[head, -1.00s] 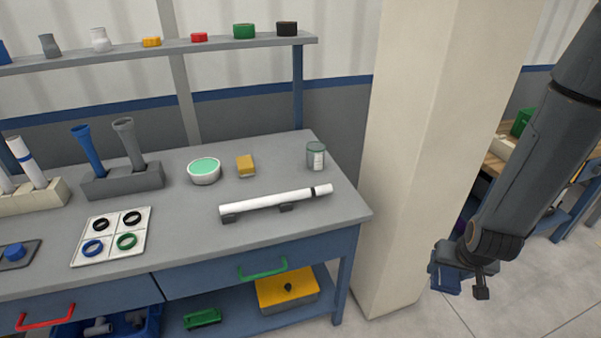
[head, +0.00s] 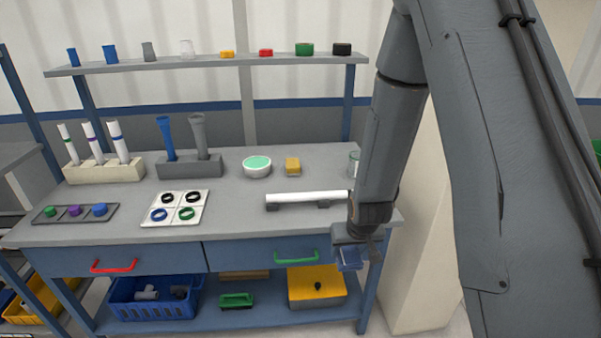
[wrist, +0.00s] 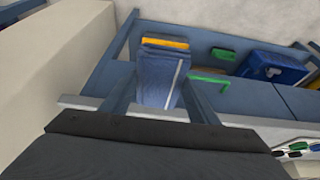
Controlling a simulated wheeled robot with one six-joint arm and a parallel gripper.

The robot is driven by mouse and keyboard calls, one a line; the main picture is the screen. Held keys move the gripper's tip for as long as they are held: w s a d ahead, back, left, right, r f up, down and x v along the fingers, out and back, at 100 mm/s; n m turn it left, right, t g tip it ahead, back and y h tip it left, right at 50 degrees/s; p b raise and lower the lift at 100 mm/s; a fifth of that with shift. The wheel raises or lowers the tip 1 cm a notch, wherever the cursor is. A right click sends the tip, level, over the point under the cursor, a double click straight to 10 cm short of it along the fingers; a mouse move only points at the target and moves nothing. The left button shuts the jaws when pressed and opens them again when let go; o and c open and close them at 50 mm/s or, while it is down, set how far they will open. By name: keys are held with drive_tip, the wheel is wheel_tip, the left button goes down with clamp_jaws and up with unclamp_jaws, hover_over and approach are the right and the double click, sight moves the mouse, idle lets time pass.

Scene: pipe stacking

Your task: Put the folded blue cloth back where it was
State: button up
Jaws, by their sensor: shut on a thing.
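My gripper (head: 351,256) is in front of the right end of the workbench, beside the drawer fronts. It is shut on the folded blue cloth (head: 349,259). In the wrist view the blue cloth (wrist: 158,80), with a pale stripe, sits between the two fingers (wrist: 160,100).
The workbench (head: 235,225) has a red-handled drawer (head: 112,265) and a green-handled drawer (head: 296,257). Its lower shelf bears a blue bin (head: 155,298), a green brush-like item (head: 236,300) and a yellow-topped box (head: 316,284). A beige pillar (head: 425,270) stands right of the bench.

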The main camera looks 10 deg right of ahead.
drive_tip(key=w+r, duration=1.2)
drive_tip(key=w, duration=0.5)
drive_tip(key=shift+a, duration=0.1)
